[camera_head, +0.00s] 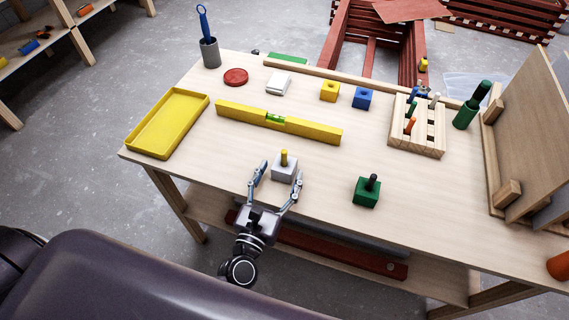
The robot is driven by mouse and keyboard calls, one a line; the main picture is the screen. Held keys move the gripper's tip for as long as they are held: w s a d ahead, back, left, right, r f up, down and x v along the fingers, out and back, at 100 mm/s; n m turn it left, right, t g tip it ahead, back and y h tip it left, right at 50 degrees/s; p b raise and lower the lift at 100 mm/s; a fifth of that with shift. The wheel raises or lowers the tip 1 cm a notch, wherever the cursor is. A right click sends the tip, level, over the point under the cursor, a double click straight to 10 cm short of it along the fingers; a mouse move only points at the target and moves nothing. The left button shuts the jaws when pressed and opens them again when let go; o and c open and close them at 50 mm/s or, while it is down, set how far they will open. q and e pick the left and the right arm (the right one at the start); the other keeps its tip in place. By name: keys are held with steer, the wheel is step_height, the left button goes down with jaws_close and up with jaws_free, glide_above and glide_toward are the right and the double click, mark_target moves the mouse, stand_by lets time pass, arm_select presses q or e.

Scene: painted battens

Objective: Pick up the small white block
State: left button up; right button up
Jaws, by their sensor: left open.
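A small white-grey block (283,171) with a yellow peg standing in its top is on the workbench, near its front edge. My left gripper (277,182) is open, with its fingers reaching to either side of this block. I cannot tell whether the fingers touch it. Another small white block-like thing (279,83) lies farther back on the bench, apart from the gripper. My right gripper is not in view.
A green block (367,192) with a dark peg stands to the right. A yellow level (305,128) lies behind the gripper, and a yellow tray (166,122) is at left. A wooden rack (427,145) holds tools. The bench front between gripper and green block is clear.

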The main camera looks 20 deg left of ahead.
arm_select(q)
steer(key=shift+w, duration=1)
steer(key=c, duration=1)
steer(key=shift+c, duration=1.2)
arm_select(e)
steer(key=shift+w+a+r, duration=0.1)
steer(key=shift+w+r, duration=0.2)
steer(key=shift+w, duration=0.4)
